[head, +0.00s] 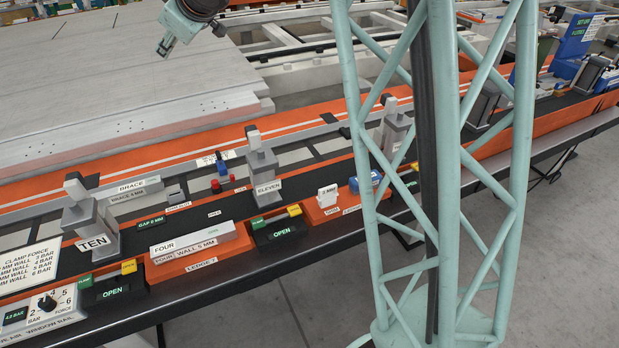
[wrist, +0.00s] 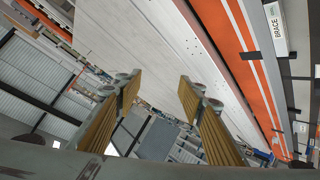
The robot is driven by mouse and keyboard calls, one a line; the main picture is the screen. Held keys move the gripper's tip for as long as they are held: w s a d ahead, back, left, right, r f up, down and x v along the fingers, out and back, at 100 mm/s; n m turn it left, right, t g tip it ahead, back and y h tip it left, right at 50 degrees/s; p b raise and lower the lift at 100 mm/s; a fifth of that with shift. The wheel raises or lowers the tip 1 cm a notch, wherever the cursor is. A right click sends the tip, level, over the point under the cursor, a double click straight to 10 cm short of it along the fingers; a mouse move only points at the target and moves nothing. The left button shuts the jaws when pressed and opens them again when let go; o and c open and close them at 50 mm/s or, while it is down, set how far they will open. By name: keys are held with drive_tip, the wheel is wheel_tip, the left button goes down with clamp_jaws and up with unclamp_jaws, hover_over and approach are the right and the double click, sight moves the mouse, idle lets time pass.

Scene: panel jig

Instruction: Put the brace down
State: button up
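A grey bar labelled BRACE (head: 138,185) lies at the jig rail between the TEN and ELEVEN posts, with a second small label just below it. The BRACE label (wrist: 277,30) also shows at the top right of the wrist view, beside the orange beam. My gripper (head: 165,49) is at the top of the head view, over the pale panel and apart from the brace. In the wrist view its two yellow-padded fingers (wrist: 158,88) stand apart with nothing between them.
The TEN post (head: 92,225) and ELEVEN post (head: 262,168) rise from the rail. A bar labelled FOUR (head: 193,240) sits on the front ledge. Green-and-yellow OPEN boxes (head: 281,233) line the front. My lattice column hides part of the right side. The panel (head: 110,85) is broad and clear.

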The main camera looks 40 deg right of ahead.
drive_tip(key=s+d+r+m+g+h, duration=0.1)
drive_tip(key=s+d+r+m, duration=0.1)
drive_tip(key=s, duration=0.9)
drive_tip(key=s+d+r+m+g+h, duration=0.1)
drive_tip(key=s+d+r+m+h, duration=0.15)
drive_tip(key=s, duration=0.75)
drive_tip(key=s+d+r+m+g+h, duration=0.1)
drive_tip(key=s+d, duration=0.1)
drive_tip(key=s, duration=0.9)
drive_tip(key=s+a+f+g+y, duration=0.1)
drive_tip(key=s+a+f, duration=0.1)
drive_tip(key=s, duration=0.9)
drive_tip(key=s+a+f+m+g, duration=0.1)
drive_tip(key=s+a+f+g, duration=0.1)
drive_tip(key=s, duration=0.9)
drive_tip(key=s+a+f+m+g+y, duration=0.1)
drive_tip(key=s+a+f, duration=0.2)
drive_tip(key=s, duration=0.8)
drive_tip(key=shift+s+a+f+g+y, duration=0.15)
drive_tip(key=shift+s+f+g+y, duration=0.05)
drive_tip(key=shift+f+g+y, duration=0.15)
drive_tip(key=shift+w+r, duration=0.1)
drive_tip(key=shift+c, duration=0.3)
